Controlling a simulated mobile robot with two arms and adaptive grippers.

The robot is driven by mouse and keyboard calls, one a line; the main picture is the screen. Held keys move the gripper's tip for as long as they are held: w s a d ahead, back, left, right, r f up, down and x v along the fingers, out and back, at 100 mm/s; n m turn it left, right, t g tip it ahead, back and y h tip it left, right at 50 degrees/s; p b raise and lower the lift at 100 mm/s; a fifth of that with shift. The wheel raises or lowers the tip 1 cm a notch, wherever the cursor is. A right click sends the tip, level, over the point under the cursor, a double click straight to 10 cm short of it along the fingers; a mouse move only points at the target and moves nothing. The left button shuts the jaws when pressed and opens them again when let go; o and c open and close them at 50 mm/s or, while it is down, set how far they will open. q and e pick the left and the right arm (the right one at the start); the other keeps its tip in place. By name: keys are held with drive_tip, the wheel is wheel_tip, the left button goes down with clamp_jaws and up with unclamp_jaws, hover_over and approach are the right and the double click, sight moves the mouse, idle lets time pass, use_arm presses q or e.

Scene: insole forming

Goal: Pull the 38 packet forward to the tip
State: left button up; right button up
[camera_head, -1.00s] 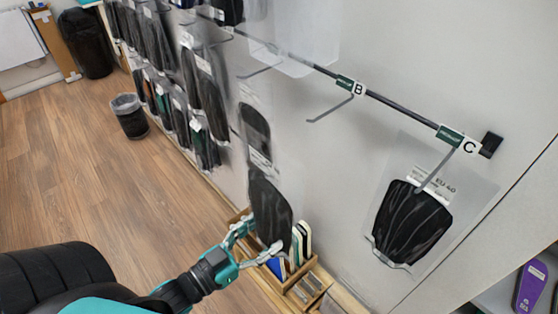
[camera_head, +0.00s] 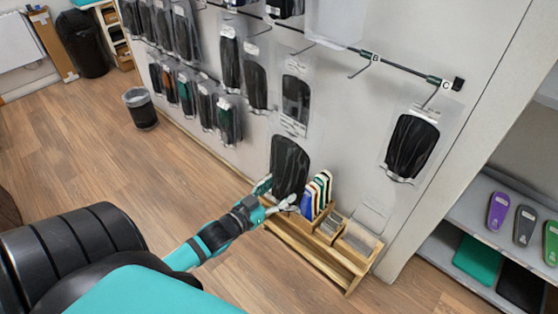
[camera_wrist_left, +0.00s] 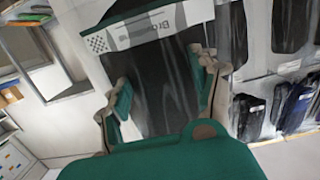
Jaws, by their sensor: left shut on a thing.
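A clear packet with a black insole (camera_head: 290,168) and a white header hangs low on the wall rack, at the middle of the head view. Its size number is too small to read, so I cannot confirm it is the 38. My left gripper (camera_head: 277,195) is at its lower end, one finger at each side, shut on it. In the left wrist view the dark packet (camera_wrist_left: 155,85) lies between the green fingers (camera_wrist_left: 165,100), its printed white header above. Its hook is not clearly visible. My right gripper is not in view.
Another packet (camera_head: 296,92) hangs just above. Empty hook B (camera_head: 359,69) and a packet on hook C (camera_head: 411,146) are to the right. A wooden organizer (camera_head: 325,252) with coloured pieces stands close below the gripper. Open floor (camera_head: 150,180) lies left.

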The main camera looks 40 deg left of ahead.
use_arm(q)
drive_tip(key=shift+w+f, duration=0.1)
drive_tip(key=shift+w, duration=0.4)
drive_tip(key=w+b, duration=0.3)
drive_tip(key=w, duration=0.4)
drive_tip(key=shift+w+d+b, duration=0.2)
drive_tip(key=shift+d+b, duration=0.1)
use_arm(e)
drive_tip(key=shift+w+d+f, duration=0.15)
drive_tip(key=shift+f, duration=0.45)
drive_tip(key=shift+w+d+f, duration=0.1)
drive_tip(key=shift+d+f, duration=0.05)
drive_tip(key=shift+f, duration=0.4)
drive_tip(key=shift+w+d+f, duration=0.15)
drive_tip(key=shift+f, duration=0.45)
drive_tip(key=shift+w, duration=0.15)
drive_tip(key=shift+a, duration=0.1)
